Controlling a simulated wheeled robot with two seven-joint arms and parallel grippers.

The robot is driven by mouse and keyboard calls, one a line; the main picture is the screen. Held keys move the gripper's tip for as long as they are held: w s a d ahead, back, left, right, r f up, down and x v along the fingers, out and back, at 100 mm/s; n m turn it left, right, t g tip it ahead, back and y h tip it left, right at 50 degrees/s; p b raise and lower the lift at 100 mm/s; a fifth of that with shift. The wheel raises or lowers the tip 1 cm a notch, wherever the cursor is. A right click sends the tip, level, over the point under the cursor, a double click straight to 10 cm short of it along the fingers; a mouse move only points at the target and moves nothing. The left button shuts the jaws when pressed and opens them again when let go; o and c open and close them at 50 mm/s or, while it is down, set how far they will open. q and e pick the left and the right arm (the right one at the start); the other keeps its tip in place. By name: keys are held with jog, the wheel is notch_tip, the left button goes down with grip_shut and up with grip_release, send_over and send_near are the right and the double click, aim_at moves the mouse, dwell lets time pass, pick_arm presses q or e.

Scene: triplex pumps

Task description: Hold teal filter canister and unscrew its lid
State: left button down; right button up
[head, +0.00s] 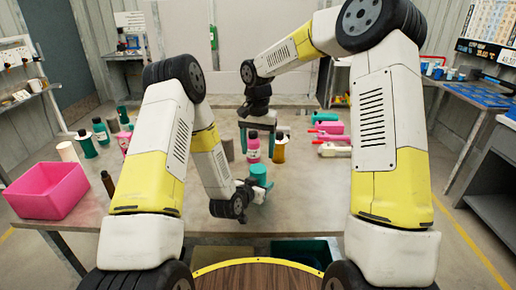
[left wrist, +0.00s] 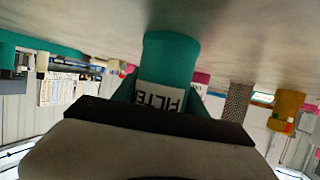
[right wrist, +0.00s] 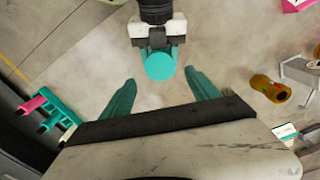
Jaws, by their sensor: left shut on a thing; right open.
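The teal filter canister (head: 259,182) stands upright in my left gripper (head: 250,188), near the front middle of the table. In the left wrist view the canister (left wrist: 172,62) shows its white FILTER label upside down, with the teal fingers closed at its sides. Its round teal lid (right wrist: 160,66) shows from above in the right wrist view. My right gripper (right wrist: 160,78) is open and points down, its two teal fingers apart. The lid lies beyond and between the fingertips, not gripped. In the head view the right gripper (head: 257,138) hangs above and behind the canister.
A pink bin (head: 47,190) sits at the table's left. Several bottles stand on the left, and a pink bottle (head: 253,148) and an amber bottle (head: 279,150) stand behind the canister. Pink-and-teal tools (head: 330,135) lie toward the right. The table around the canister is mostly bare.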

aim_at(258, 168)
jog(key=shift+r+m, duration=0.15)
jog(key=shift+m, duration=0.25)
notch_tip(258, 168, down, 8)
jog(key=shift+r, duration=0.1)
jog(key=shift+c, duration=0.2)
jog(key=c, duration=1.4)
jog(key=n, duration=0.6)
